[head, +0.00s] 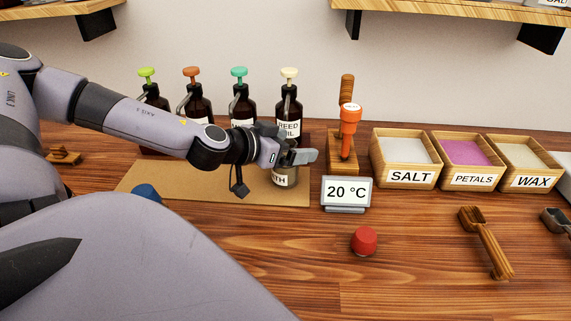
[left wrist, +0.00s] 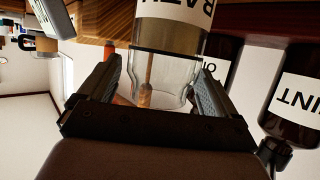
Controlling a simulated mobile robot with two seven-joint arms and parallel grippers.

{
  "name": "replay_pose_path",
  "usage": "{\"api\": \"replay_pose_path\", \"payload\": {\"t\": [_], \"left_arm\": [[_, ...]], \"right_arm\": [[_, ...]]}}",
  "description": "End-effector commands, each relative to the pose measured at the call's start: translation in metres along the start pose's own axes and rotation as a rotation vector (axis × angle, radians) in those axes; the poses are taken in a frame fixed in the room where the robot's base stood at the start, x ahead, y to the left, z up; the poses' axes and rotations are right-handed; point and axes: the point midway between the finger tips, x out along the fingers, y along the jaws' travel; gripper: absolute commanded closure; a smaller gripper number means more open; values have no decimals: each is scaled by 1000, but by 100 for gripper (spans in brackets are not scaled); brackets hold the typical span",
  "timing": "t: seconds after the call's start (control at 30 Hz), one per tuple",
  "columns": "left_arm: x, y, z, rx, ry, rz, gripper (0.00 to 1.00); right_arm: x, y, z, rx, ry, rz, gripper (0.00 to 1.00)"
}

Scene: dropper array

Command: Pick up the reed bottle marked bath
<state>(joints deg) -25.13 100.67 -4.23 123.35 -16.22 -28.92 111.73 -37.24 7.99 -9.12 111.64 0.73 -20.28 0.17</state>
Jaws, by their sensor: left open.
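The reed bottle marked bath (head: 285,178) stands on the tan mat (head: 190,190) in the head view, largely hidden behind my left gripper (head: 300,156). Only the end of its label, "TH", shows there. In the left wrist view the clear glass bottle (left wrist: 165,68), with a white label reading "BATH" and a brown stick inside, lies between the two open fingers of my left gripper (left wrist: 150,95). I cannot tell whether either finger touches the glass. My right gripper is in neither view.
Brown pump bottles (head: 196,100) with coloured tops stand in a row behind the mat. A temperature display (head: 346,192), an orange-handled tool (head: 350,120) in a wooden stand and a salt box (head: 405,160) are to the right. A red knob (head: 364,241) sits in front.

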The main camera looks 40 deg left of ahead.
Motion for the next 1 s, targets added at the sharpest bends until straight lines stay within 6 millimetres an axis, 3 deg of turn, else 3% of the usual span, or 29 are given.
{"api": "replay_pose_path", "payload": {"t": [0.37,0.53,0.6,1.0], "left_arm": [[3,2,-1,-1,0,3,11],[2,2,0,-1,0,3,67],[2,2,-2,0,2,3,80],[2,0,-4,-1,2,3,80]], "right_arm": [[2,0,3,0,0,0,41],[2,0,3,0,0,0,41],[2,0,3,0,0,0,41],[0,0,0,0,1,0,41]]}}
